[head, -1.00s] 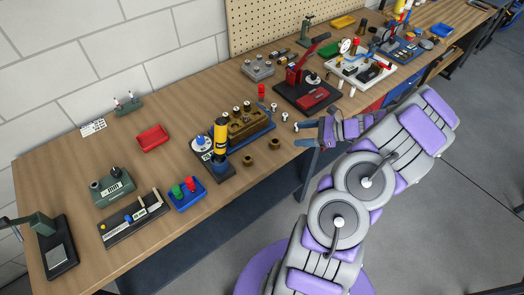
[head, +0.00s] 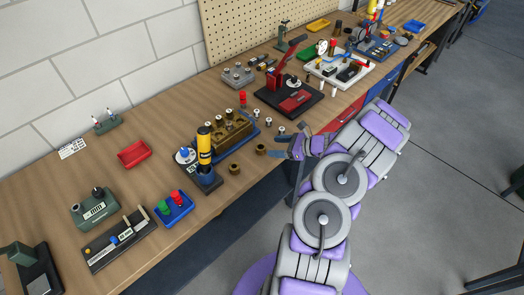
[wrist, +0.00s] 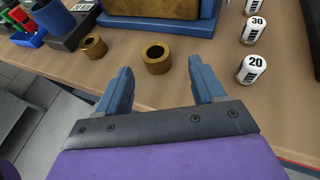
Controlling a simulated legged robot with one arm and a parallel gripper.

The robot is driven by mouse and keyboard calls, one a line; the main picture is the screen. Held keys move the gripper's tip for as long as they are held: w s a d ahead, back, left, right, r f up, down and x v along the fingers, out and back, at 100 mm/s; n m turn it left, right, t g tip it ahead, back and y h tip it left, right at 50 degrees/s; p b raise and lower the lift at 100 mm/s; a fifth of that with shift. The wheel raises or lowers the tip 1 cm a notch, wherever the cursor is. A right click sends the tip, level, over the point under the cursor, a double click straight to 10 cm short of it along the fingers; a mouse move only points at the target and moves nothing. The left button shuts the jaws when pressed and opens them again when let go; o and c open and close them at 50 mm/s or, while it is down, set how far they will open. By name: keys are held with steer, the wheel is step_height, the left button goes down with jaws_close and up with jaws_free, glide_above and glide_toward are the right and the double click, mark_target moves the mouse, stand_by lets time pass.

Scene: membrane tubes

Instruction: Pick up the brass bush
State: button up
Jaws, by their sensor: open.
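Two short brass bushes, hollow rings, stand on the wooden bench. The nearer brass bush (head: 261,149) (wrist: 158,58) is just ahead of my gripper, between the lines of its fingers but beyond the tips in the wrist view. The other brass bush (head: 234,168) (wrist: 94,46) stands apart to the left. My gripper (head: 277,147) (wrist: 160,76) is open and empty, with blue fingers low over the bench's front edge. I cannot tell how high the fingertips are above the bench top.
White cylinders marked 20 (wrist: 252,69) and 30 (wrist: 256,28) stand right of the right finger. A blue fixture with a brass block (head: 226,138) is behind the bushes. A yellow and black cylinder (head: 204,147) stands left. A red-and-black press (head: 290,95) is farther back.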

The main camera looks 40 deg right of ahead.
mark_target(257, 147)
steer(key=shift+w+a+f, duration=0.1)
steer(key=shift+w+a, duration=0.3)
steer(key=shift+a, duration=0.15)
steer(key=b+x, duration=0.1)
steer(key=x, duration=0.3)
steer(key=shift+w+a+f+b, duration=0.1)
steer(key=shift+f+b, duration=0.15)
steer(key=shift+b, duration=0.15)
steer(key=shift+w+f, duration=0.1)
steer(key=shift+w, duration=0.25)
steer(key=shift+a, duration=0.15)
steer(key=c, duration=1.2)
